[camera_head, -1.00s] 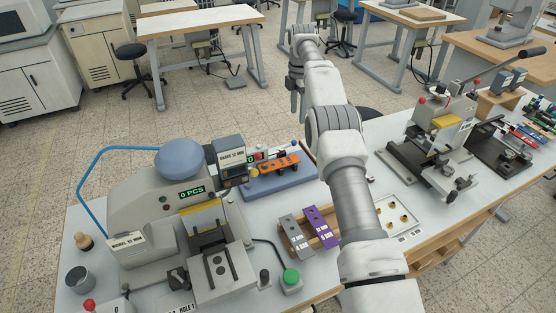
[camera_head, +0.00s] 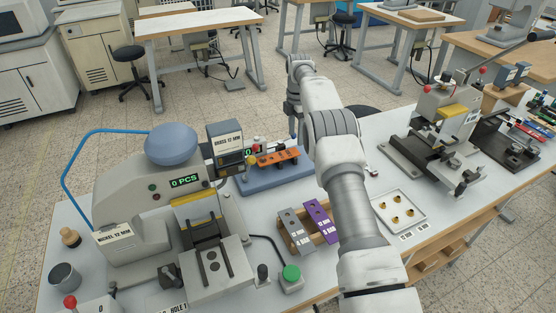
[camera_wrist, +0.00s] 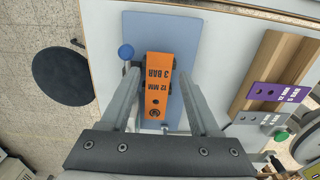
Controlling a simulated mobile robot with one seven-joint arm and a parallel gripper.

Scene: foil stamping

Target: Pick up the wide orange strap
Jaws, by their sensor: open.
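The wide orange strap (camera_head: 274,157) lies on a blue-grey base plate (camera_head: 275,179) at the middle of the bench. In the wrist view the strap (camera_wrist: 157,85) carries dark lettering reading "12 MM 3 BAR" and has a hole near its lower end. My gripper (camera_wrist: 153,95) is open, with its two fingers on either side of the strap and nothing held between them. I cannot tell the height of the fingertips over the strap. In the head view my arm reaches over the bench on the right of the strap, and its fingers are not clear.
A purple strap (camera_head: 319,221) and a grey strap (camera_head: 296,231) lie on a wooden rack at the right. A large press (camera_head: 150,205) stands left of the base plate.

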